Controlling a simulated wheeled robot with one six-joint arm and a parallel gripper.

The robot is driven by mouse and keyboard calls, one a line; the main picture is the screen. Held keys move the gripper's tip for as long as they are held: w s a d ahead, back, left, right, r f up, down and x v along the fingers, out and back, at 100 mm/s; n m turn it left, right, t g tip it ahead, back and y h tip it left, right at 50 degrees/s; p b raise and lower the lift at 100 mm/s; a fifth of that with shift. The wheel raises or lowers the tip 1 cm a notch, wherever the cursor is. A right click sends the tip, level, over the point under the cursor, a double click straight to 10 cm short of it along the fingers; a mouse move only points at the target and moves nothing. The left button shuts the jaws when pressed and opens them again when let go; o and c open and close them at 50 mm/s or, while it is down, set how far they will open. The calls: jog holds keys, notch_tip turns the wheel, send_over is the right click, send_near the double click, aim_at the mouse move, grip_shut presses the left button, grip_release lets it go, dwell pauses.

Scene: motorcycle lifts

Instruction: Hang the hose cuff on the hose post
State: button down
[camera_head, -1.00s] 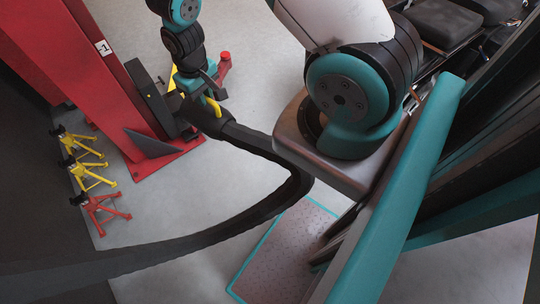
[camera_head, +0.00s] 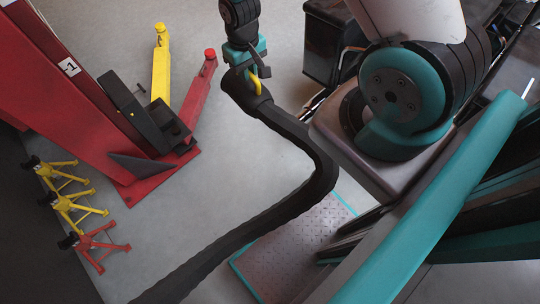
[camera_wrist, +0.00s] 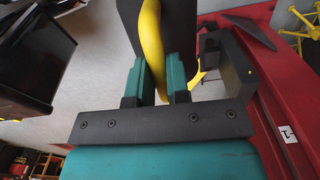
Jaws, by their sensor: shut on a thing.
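My gripper (camera_head: 250,73) is shut on the yellow handle (camera_head: 256,83) of the black hose cuff (camera_head: 238,92). The cuff sits at the end of a thick black hose (camera_head: 316,187), which bends right and then runs down to the picture's lower edge. In the wrist view, the yellow handle (camera_wrist: 149,50) is between the two teal fingers (camera_wrist: 157,80), with the dark cuff (camera_wrist: 178,40) beyond them. I cannot pick out the hose post with certainty in either view.
A red lift column (camera_head: 75,100) marked 1 stands at left, with a black bracket (camera_head: 145,112) on its side. Yellow and red jack stands (camera_head: 70,205) are at lower left. A black cabinet (camera_head: 330,40) is behind my gripper at right. Grey floor lies between.

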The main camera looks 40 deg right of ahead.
jog(key=s+d+f+m+b, duration=0.1)
jog(key=d+f+m+b, duration=0.1)
jog(key=f+b, duration=2.2)
jog(key=d+f+m+b, duration=0.1)
jog(key=d+f+b, duration=0.2)
jog(key=f+b, duration=2.1)
notch_tip(320, 180, down, 12)
jog(key=shift+s+d+f+m, duration=0.1)
jog(key=shift+s+d+m, duration=0.2)
jog(key=shift+s+m, duration=0.1)
jog(key=shift+f, duration=0.1)
jog(key=c, duration=1.1)
grip_release()
